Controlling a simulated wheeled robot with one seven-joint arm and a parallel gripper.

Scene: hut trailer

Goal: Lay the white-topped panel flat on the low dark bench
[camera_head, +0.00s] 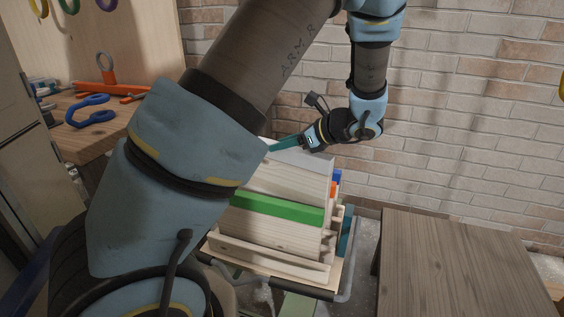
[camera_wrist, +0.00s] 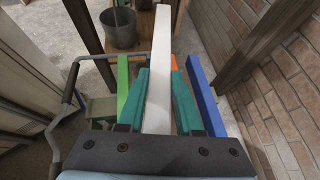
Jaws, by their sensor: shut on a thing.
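The white-topped panel (camera_head: 290,179) stands upright among other panels on a wheeled rack, behind the green-topped one; its lower edge is hidden. In the wrist view its white top edge (camera_wrist: 161,62) runs away from me between my teal fingers. My gripper (camera_head: 284,146) is shut on this top edge, and the fingers also show in the wrist view (camera_wrist: 160,100), one on each side. The low dark bench (camera_head: 455,265) is right of the rack, with a bare wooden top.
A green-topped panel (camera_head: 277,209) is close in front, with blue-topped (camera_head: 337,177) and orange-topped (camera_head: 334,188) ones behind. The rack's grey tube frame (camera_head: 345,285) borders the bench gap. A brick wall (camera_head: 470,120) rises behind. A workbench (camera_head: 85,135) with tools is left.

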